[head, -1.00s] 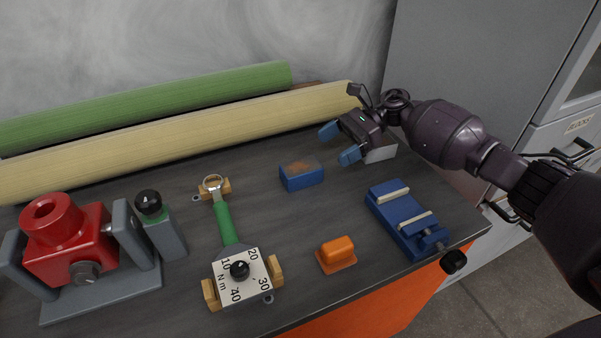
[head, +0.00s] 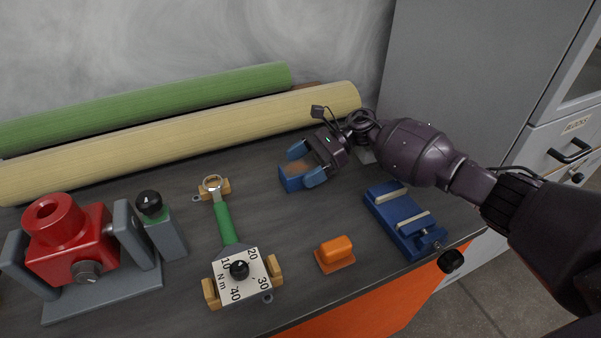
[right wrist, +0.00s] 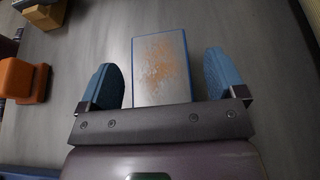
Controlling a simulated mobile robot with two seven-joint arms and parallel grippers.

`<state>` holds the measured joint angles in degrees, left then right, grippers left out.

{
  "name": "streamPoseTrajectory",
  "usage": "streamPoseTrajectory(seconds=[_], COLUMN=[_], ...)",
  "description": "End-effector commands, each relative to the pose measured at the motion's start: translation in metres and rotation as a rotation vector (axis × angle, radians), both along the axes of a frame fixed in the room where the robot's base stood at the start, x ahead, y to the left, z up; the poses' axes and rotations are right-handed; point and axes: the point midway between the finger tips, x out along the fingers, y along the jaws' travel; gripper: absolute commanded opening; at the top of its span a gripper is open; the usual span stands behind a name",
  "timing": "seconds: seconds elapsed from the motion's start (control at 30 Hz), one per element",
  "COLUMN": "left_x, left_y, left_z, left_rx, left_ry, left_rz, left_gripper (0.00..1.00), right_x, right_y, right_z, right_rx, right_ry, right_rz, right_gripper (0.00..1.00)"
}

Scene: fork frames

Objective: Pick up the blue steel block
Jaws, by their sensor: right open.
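The blue steel block (head: 291,183) lies on the dark bench, with a worn, rusty patch on its top. In the right wrist view the block (right wrist: 161,68) sits between the two blue fingers, with a gap on each side. My right gripper (head: 306,164) is open around the block in the head view, and its fingers (right wrist: 164,80) also show in the right wrist view. The near finger hides part of the block's right side. My left gripper is not in view.
A blue vise (head: 402,220) and an orange block (head: 335,253) stand nearer the front edge. A green-handled torque wrench (head: 226,222) lies to the left, beside a red device (head: 65,240). Green (head: 150,105) and cream rolls (head: 180,135) lie behind.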

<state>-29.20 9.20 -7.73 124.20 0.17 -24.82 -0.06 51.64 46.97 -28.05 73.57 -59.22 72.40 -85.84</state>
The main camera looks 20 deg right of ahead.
Motion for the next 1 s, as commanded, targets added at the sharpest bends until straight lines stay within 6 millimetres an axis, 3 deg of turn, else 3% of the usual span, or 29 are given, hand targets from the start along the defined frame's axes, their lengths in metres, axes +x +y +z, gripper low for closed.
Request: streamPoseTrajectory(seconds=[0.03,0.4,0.5,0.77,1.0], left_x=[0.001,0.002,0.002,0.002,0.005], left_y=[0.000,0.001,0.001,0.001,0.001], left_z=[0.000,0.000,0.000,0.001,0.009], left_rx=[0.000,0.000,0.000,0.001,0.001], left_ry=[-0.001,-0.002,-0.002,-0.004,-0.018], left_rz=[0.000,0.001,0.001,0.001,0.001], left_gripper=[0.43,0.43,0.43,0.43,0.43], right_x=[0.000,0.000,0.001,0.001,0.001], right_y=[0.000,0.000,0.000,0.000,0.000], right_z=[0.000,0.000,0.002,0.004,0.036], right_rx=[0.000,0.001,0.002,0.002,0.002], right_ry=[0.000,0.000,-0.002,-0.003,-0.010], right_rz=[0.000,0.000,0.000,0.000,0.001], right_gripper=[0.85,0.28,0.17,0.17,0.17])
